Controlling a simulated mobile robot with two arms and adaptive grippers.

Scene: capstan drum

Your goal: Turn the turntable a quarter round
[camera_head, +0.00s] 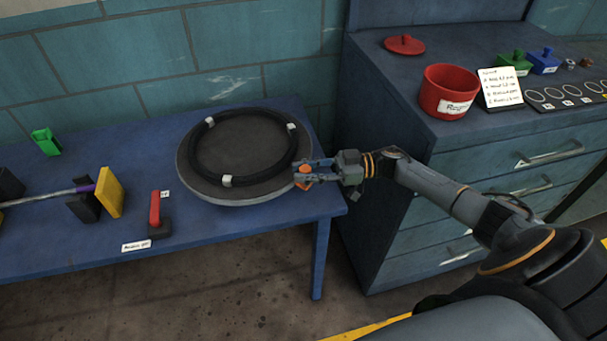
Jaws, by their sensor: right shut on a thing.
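The turntable (203,185) is a round dark disc with a pale rim on the blue table. A black ring (265,175) with several white bands lies on top of it. An orange knob (304,184) sits at the turntable's right edge. My right gripper (306,174) reaches in from the right and is shut on the orange knob, its fingers partly hiding it. My left gripper is not in view.
The blue table (245,226) also holds a red lever (155,212), a yellow block (109,193) and a green piece (46,142). A blue drawer cabinet (400,130) stands to the right, bearing a red pot (449,92). A tiled wall is behind.

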